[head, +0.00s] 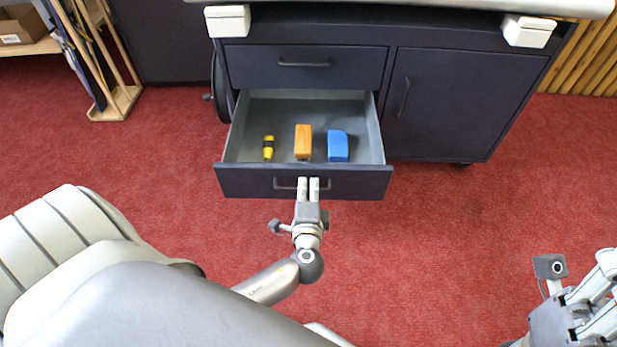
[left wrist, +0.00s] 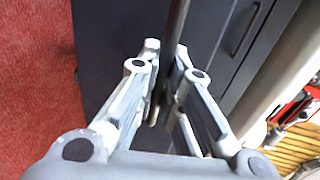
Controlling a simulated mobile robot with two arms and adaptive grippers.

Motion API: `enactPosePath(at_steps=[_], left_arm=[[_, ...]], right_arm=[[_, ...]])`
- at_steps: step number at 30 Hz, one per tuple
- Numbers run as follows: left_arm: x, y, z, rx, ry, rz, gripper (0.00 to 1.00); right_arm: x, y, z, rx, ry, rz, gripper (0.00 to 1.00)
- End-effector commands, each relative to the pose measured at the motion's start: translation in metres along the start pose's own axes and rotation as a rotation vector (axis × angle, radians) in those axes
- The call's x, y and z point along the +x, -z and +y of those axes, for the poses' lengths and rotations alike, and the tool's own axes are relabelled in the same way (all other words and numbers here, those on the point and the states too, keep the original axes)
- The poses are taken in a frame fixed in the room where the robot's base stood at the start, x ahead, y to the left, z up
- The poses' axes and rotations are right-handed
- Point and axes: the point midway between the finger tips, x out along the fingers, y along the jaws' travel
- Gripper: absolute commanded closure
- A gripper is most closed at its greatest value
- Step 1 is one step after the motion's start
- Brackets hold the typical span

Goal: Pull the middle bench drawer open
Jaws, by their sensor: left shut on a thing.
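The middle bench drawer (head: 240,181) stands well out from the dark bench, so its grey inside (head: 270,108) shows. My left gripper (head: 308,182) is at the middle of the drawer front, shut on the bar handle (head: 284,187). In the left wrist view the handle (left wrist: 178,35) runs between the two fingers (left wrist: 165,95). In the drawer lie a yellow and black item (head: 268,148), an orange block (head: 303,142) and a blue block (head: 338,146). My right gripper shows only in part at the lower right, apart from the bench; its fingertips are unclear.
A shut upper drawer (head: 305,68) is above the open one, and a shut cabinet door (head: 440,105) is to its right. A wooden rack (head: 117,100) stands at the left. The red floor (head: 430,220) before the bench is clear.

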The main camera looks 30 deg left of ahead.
Motion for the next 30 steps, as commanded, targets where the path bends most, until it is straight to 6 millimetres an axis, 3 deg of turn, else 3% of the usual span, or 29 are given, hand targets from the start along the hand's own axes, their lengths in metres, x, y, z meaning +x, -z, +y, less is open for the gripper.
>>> enactPosePath(at_steps=[5,6,8,19,23,30], left_arm=[[0.000,0.001,0.001,0.000,-0.001,0.002,1.00],[0.000,0.001,0.001,0.000,-0.001,0.002,0.89],[0.000,0.001,0.001,0.000,-0.001,0.002,0.82],[-0.004,0.001,0.001,-0.001,-0.001,0.001,0.82],[-0.020,0.001,0.001,-0.001,-0.003,0.002,0.82],[-0.071,0.001,0.002,-0.002,-0.005,0.003,0.82]], right_arm=[[0.000,0.000,0.000,0.000,-0.002,-0.002,0.60],[0.000,0.000,0.000,0.000,-0.002,-0.002,0.60],[0.000,0.000,0.000,0.000,-0.002,-0.002,0.60],[0.003,0.002,0.001,-0.001,-0.002,0.009,0.60],[0.002,0.001,0.000,-0.001,-0.001,0.007,0.60],[0.002,0.001,0.000,0.000,0.000,0.005,0.60]])
